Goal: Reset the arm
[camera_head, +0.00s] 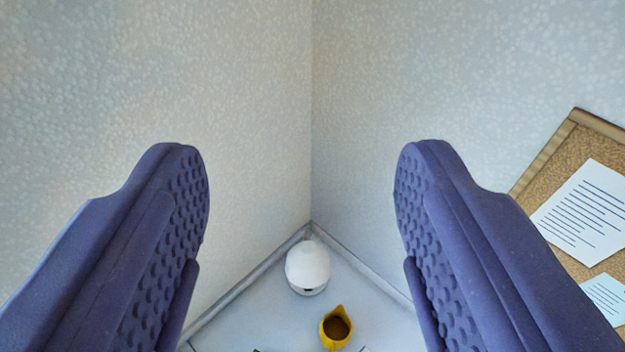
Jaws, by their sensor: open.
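My gripper (301,165) fills the lower left and lower right of the head camera view. Its two blue, bumpy-padded fingers are wide apart. Nothing is between them close up; the room corner shows through the gap. The rest of my arm is not in view.
A white rounded object (307,266) stands near the corner on a pale surface (245,322). A yellow jug (336,328) is nearer, at the bottom edge. A cork board (566,150) with papers (585,212) is on the right. Two patterned walls (240,90) meet behind.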

